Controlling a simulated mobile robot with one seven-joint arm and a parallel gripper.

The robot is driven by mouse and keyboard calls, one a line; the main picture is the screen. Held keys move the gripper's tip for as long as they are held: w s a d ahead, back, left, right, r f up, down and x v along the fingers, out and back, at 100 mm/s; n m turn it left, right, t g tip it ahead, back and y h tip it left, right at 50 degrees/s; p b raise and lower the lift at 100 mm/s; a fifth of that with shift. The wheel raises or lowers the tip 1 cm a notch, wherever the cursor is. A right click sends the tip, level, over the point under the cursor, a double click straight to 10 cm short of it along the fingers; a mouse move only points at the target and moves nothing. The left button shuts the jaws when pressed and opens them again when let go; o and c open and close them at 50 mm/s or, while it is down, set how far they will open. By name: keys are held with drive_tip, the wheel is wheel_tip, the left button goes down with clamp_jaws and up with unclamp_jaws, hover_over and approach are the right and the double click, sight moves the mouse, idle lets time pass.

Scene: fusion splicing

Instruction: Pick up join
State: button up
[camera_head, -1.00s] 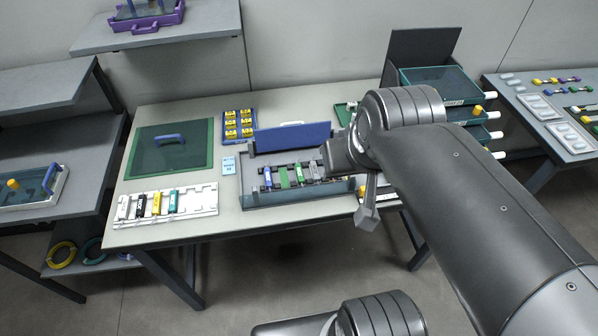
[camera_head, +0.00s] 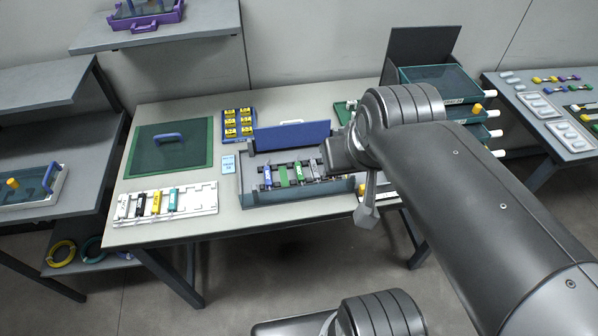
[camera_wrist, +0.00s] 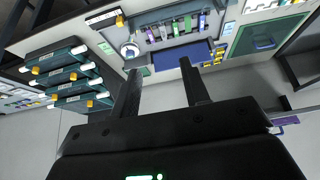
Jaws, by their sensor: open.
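I cannot tell which part is the join. Several slim parts sit in a row in an open splicing tray (camera_head: 290,196), among them a blue-and-white one (camera_head: 268,176), a green plate (camera_head: 284,177) and a green-and-white one (camera_head: 298,172). The right end of the row is partly hidden by my arm. The tray's blue lid (camera_head: 292,136) stands raised behind it. In the wrist view my gripper (camera_wrist: 160,67) is open and empty, its two fingers apart.
A white rack (camera_head: 190,208) with several coloured cartridges lies left of the tray. Behind it are a green-lidded case (camera_head: 140,160) and a blue holder of yellow pieces (camera_head: 252,126). Stacked teal drawers (camera_head: 440,84) with knobs stand at the right, beside my arm.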

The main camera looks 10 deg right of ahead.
drive_tip(key=shift+w, duration=0.1)
drive_tip(key=g, duration=0.6)
hover_over(300, 173)
wheel_tip(300, 173, down, 23)
drive_tip(key=shift+d+r, duration=0.1)
drive_tip(key=shift+d, duration=0.05)
drive_tip(key=shift+a+f, duration=0.2)
drive_tip(key=shift+f, duration=2.45)
drive_tip(key=shift+c, duration=0.4)
drive_tip(key=c, duration=0.8)
